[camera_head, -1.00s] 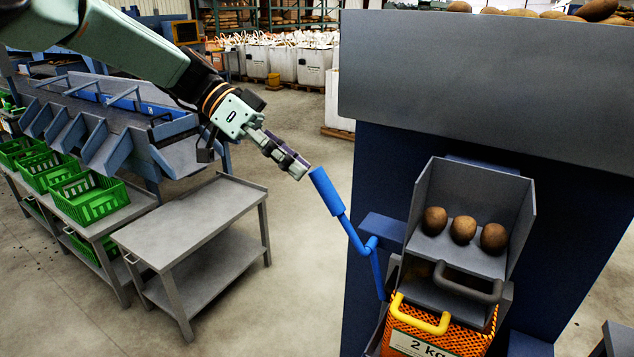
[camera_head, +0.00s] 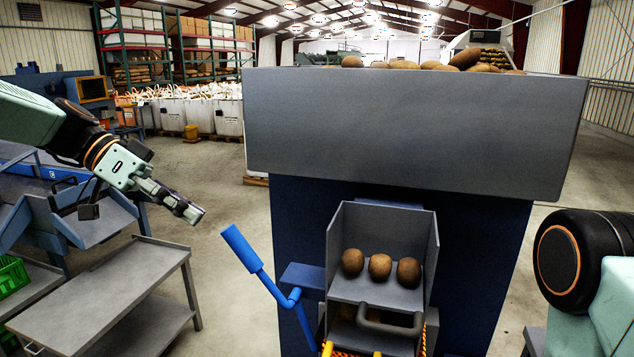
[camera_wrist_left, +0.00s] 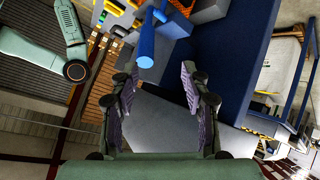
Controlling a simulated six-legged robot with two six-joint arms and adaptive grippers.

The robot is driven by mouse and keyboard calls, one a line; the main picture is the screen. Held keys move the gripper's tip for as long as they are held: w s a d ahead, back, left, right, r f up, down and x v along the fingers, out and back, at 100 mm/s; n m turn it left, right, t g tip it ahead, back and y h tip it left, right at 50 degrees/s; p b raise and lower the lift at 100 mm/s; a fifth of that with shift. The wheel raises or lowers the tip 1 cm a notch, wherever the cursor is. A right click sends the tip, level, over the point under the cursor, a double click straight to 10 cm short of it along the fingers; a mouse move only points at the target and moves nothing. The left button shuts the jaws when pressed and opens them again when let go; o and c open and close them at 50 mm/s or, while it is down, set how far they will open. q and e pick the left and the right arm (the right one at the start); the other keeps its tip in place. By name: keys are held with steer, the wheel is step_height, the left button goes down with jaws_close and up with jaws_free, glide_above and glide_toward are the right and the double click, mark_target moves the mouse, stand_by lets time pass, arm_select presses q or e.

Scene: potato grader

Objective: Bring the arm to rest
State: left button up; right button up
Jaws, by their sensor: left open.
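My left gripper (camera_head: 190,212) comes in from the left in the head view, with its tip a little left of the blue crank handle (camera_head: 240,247) and apart from it. In the left wrist view my left gripper (camera_wrist_left: 162,95) has its two purple-lined fingers spread, with nothing between them. The blue handle (camera_wrist_left: 147,45) shows beyond the fingertips there. At the right edge of the head view, part of my right arm (camera_head: 575,262) shows; its gripper is out of the picture.
The grader's hopper (camera_head: 415,130) holds potatoes on top. A grey chute (camera_head: 375,290) below holds three potatoes in a row. A grey cart (camera_head: 95,290) stands at lower left. Green crates (camera_head: 12,275) sit at the left edge. Open floor lies between cart and grader.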

arm_select(q)
steer(key=w+a+f+n+t+y, duration=0.2)
steer(key=w+f+n+t+y, duration=0.1)
steer(key=w+f+n, duration=0.25)
steer(key=s+f+n+t+y+b, duration=0.1)
steer(key=s+f+n+y+b, duration=0.2)
steer(key=f, duration=0.9)
steer(key=s+f+n+y, duration=0.4)
steer(key=f+n, duration=0.1)
steer(key=f, duration=0.8)
steer(key=s+d+f+g+b, duration=0.1)
steer(key=s+f+b, duration=0.1)
steer(key=s+f, duration=0.5)
steer(key=s+d+f+m+g+b, duration=0.1)
steer(key=s+d+f+g+b, duration=0.1)
steer(key=s+f, duration=0.6)
steer(key=s+d+f+m+g+b, duration=0.1)
steer(key=s+f, duration=0.6)
steer(key=s, duration=1.1)
steer(key=g+b, duration=0.1)
steer(key=b, duration=0.1)
steer(key=shift+s+d+f+y+b, duration=0.2)
steer(key=shift+d+f+y+b, duration=0.1)
steer(key=shift+d+f, duration=0.1)
